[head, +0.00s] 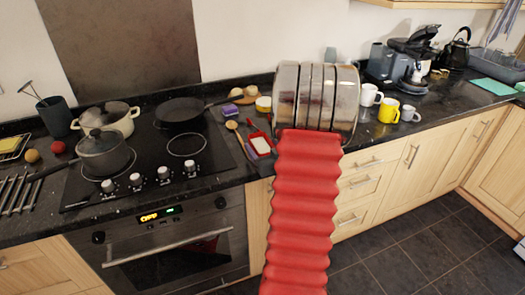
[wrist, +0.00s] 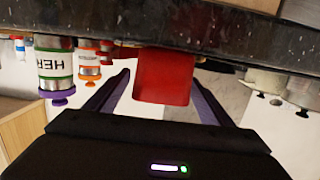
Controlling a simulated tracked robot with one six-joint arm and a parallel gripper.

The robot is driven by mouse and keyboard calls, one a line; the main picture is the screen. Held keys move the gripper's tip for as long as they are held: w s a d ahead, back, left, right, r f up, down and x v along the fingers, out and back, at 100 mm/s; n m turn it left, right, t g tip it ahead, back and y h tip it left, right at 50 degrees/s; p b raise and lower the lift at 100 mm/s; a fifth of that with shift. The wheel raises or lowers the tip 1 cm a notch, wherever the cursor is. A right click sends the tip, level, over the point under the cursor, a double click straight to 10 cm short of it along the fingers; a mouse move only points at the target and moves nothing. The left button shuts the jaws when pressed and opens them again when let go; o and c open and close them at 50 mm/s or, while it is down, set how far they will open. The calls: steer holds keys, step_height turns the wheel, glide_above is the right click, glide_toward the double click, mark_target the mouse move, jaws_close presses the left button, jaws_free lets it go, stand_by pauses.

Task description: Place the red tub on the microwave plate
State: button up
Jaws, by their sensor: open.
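In the wrist view, a plain red tub (wrist: 165,75) hangs upside down in the picture, just below the dark counter edge at the top. The two dark fingers of my gripper (wrist: 161,82) are open, one on each side of the tub. I cannot tell whether they touch it. In the head view, my arm and wrist cover the gripper and the counter behind them, and the tub cannot be made out there. No microwave plate can be made out in either view.
In the head view, white mugs (head: 370,95) and a yellow mug (head: 388,110) stand right of my wrist. A hob with pans (head: 104,155) is left.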

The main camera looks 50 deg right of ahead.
steer(key=shift+x, duration=0.75)
steer(key=shift+c, duration=0.5)
steer(key=c, duration=1.4)
steer(key=shift+o, duration=0.2)
steer(key=shift+r, duration=0.15)
step_height(320, 180, up, 10)
